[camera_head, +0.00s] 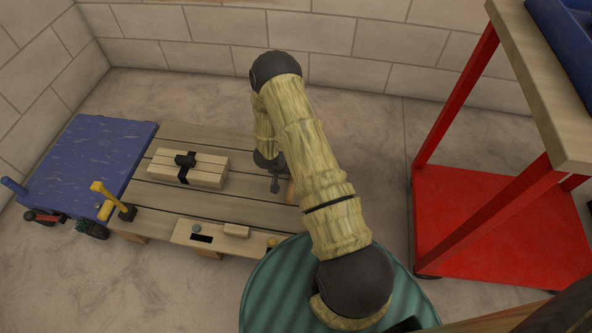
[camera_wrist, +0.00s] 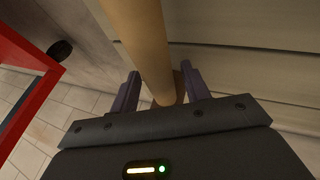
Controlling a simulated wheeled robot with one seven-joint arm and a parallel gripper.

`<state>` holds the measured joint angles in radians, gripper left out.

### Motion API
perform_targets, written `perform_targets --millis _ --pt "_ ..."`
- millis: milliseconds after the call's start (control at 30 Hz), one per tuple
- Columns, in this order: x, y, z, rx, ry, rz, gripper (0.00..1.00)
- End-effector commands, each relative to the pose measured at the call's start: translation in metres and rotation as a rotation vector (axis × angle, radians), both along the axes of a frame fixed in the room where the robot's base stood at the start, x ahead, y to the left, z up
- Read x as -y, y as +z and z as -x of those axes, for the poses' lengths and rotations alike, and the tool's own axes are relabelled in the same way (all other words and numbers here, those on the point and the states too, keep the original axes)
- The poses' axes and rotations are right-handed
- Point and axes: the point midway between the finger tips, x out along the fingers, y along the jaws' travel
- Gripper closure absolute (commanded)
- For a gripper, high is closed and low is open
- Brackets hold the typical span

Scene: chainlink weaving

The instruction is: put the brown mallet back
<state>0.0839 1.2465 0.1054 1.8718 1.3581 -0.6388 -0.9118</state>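A tan-brown rod (camera_wrist: 145,45), which looks like the mallet's handle, runs from the top of the wrist view down between my fingers, with a darker brown part (camera_wrist: 180,84) at its lower end. My gripper (camera_wrist: 162,88) is open around it, with a visible gap by the left finger; whether the right finger touches cannot be told. In the head view, my gripper (camera_head: 275,182) is low over the right part of the wooden pallet (camera_head: 165,200). A tan piece (camera_head: 291,192) shows beside it, mostly hidden by my arm.
On the pallet are a strapped plank stack (camera_head: 205,170) and a slotted board (camera_head: 185,236). A yellow tool (camera_head: 108,195) stands at the pallet's left, beside a blue platform (camera_head: 90,155). A red-framed shelf (camera_head: 480,225) stands at right. Bare floor lies behind the pallet.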

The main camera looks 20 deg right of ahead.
Motion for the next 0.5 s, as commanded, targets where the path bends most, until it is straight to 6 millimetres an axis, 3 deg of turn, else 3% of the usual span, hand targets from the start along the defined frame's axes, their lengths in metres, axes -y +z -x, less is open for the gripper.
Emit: perform_targets --millis 500 --pt "-0.0003 -0.0064 0.0000 0.000 -0.001 -0.001 0.53"
